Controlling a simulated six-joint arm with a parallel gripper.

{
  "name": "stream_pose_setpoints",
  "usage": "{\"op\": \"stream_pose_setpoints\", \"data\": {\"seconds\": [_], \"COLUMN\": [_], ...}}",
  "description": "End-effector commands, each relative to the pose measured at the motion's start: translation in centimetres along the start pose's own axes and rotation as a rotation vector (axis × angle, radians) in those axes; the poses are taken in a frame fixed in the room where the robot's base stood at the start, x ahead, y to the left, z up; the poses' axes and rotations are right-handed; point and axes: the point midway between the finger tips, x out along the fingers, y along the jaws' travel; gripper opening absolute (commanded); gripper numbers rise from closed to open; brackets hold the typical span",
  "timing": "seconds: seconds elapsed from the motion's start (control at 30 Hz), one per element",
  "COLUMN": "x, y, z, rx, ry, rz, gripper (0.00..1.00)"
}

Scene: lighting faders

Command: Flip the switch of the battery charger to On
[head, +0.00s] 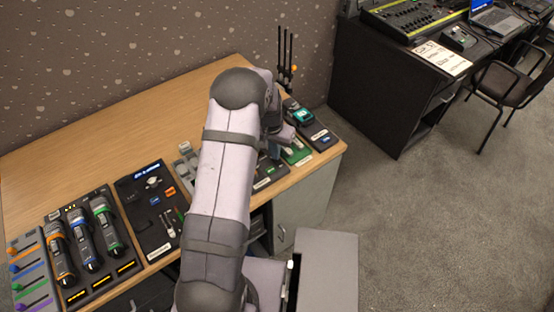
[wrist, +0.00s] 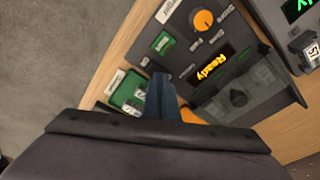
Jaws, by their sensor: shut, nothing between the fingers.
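A small green unit (wrist: 131,88) with pale parts and a white label lies near the front edge of the desk. It also shows in the head view (head: 298,154). It may be the battery charger, but its label is too small to read. Its switch and the switch's setting cannot be made out. My gripper (wrist: 160,84) is shut and empty, with its blue-grey fingers beside and partly over the green unit in the wrist view. In the head view my gripper (head: 275,150) is mostly hidden by my arm. I cannot tell whether it touches anything.
A dark panel (wrist: 190,45) with an orange knob (wrist: 203,21) and a lit "Ready" display lies beside the green unit. A dark unit (head: 319,136) and a teal device (head: 303,116) stand near the desk's right end. Black upright rods (head: 286,55) rise behind.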

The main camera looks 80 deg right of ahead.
Motion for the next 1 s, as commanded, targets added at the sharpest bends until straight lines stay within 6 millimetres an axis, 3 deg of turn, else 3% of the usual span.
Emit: {"op": "stream_pose_setpoints", "data": {"seconds": [1.0], "x": [-6.5], "y": [0.0], "z": [-0.9], "rx": [0.000], "ry": [-0.003], "rz": [0.001], "gripper": [0.00]}}
